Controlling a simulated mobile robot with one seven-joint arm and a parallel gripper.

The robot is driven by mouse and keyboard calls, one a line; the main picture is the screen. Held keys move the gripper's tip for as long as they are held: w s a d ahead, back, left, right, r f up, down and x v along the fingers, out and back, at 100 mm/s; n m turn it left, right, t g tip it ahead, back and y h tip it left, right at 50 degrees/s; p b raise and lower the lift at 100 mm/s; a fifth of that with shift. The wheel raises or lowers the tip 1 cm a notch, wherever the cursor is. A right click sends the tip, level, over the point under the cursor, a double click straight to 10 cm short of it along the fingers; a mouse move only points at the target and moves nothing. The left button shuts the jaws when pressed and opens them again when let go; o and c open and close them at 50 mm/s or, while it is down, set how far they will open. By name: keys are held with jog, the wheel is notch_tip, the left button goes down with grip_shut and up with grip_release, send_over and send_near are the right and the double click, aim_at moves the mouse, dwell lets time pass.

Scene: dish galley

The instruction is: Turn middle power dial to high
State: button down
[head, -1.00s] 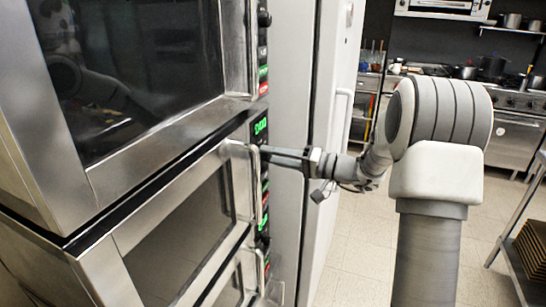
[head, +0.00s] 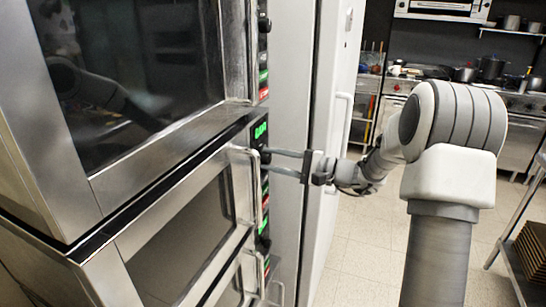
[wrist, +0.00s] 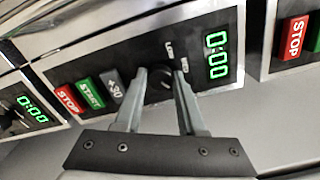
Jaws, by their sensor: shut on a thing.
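The middle unit's black control panel (wrist: 130,65) carries a green 0:00 display (wrist: 217,56), a grey +30 button, a green START button and a red STOP button. Its round black power dial (wrist: 160,82) sits between my fingertips, with small LOW and MED labels beside it; a high label cannot be made out. My gripper (wrist: 157,74) is shut on the dial, one finger on each side, partly hiding it. In the head view my gripper (head: 270,161) reaches leftward to the middle panel, just below its green display (head: 261,130); the dial itself is hard to see there.
A steel door handle (head: 247,190) stands close left of the fingers. The upper unit (head: 120,165) and another unit's panel with a STOP button (wrist: 294,38) are nearby. A tall white cabinet (head: 342,110) stands behind my arm. Open floor lies beyond it.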

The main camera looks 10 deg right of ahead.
jog(key=shift+m, duration=0.7)
jog(key=shift+p, duration=0.3)
jog(key=c, duration=0.5)
grip_release()
jog(key=shift+d, duration=0.1)
jog(key=b+v, duration=0.1)
jog(key=v, duration=1.6)
jog(key=shift+s+d, duration=0.1)
jog(key=shift+s, duration=0.05)
